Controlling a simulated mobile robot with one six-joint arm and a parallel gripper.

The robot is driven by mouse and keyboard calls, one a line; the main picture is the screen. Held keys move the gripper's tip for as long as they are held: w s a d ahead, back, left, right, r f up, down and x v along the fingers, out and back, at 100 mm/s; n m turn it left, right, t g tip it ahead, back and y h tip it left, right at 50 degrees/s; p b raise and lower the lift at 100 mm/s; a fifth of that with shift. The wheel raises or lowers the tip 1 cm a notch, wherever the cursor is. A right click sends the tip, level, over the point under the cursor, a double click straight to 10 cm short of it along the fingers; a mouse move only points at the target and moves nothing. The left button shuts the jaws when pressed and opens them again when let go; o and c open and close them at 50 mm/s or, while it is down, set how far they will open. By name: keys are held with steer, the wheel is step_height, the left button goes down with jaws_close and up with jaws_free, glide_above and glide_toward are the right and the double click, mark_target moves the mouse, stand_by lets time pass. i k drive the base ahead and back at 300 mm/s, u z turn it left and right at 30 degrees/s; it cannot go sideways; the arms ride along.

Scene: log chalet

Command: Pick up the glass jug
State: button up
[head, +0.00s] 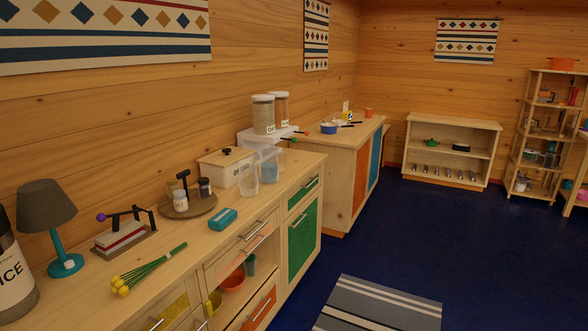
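On the long wooden counter stands a see-through, pale bluish jug (270,162) with a handle on its right side. It is upright, near the far end of the counter. A clear glass vessel (248,182) stands just in front of it and overlaps it in the picture, so part of the jug is hidden. I cannot tell for sure which of the two is the glass jug. My gripper is not in view.
A cream bin (222,168) stands left of the jug, and a white box (262,139) with canisters (264,114) behind it. A round tray (187,208) with jars and a teal box (223,219) are nearer. Blue floor (420,240) right of the counter is clear, with a striped rug (378,307).

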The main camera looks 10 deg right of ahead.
mark_target(270, 171)
steer(key=u, duration=0.15)
steer(key=i, duration=0.95)
steer(key=z, duration=0.1)
